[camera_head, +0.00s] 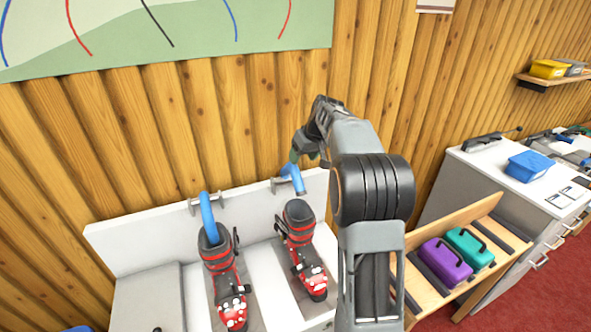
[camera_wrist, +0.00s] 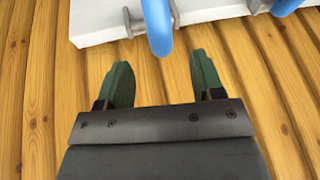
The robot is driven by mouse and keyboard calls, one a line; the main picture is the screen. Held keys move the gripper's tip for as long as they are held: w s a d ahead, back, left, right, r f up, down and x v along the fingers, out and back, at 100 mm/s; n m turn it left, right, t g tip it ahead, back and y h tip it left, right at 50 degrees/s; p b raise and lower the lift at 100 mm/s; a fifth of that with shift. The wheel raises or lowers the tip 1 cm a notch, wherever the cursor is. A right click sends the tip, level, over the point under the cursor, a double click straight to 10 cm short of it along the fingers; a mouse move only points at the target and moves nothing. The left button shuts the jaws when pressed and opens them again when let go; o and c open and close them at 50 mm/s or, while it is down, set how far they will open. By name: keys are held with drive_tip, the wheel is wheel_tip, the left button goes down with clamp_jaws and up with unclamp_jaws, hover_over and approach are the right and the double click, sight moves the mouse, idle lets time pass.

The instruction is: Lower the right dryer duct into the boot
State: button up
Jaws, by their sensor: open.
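The right dryer duct (camera_head: 292,175) is a short blue bent tube on a bracket of the white dryer panel. Its free end is raised, just above the open top of the right boot (camera_head: 300,236), a black and red ski boot standing upright. My gripper (camera_head: 305,152) is open, its green fingers close above and behind this duct. In the wrist view a blue duct (camera_wrist: 157,25), apparently the right one, lies ahead of the open fingertips (camera_wrist: 157,66), with nothing between them. The boot is out of that view.
The left duct (camera_head: 208,217) reaches down into the left boot (camera_head: 223,262). A plank wall (camera_head: 225,125) rises close behind my gripper. To the right, a wooden shelf (camera_head: 408,285) holds a purple case (camera_head: 445,262) and a teal case (camera_head: 470,248).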

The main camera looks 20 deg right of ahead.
sight(297, 169)
drive_tip(key=p+x, duration=0.1)
drive_tip(key=x, duration=0.7)
drive_tip(key=shift+w+f+p, duration=0.2)
drive_tip(key=shift+f+p, duration=0.1)
drive_tip(key=shift+f, duration=0.05)
drive_tip(key=shift+c, duration=0.2)
clamp_jaws()
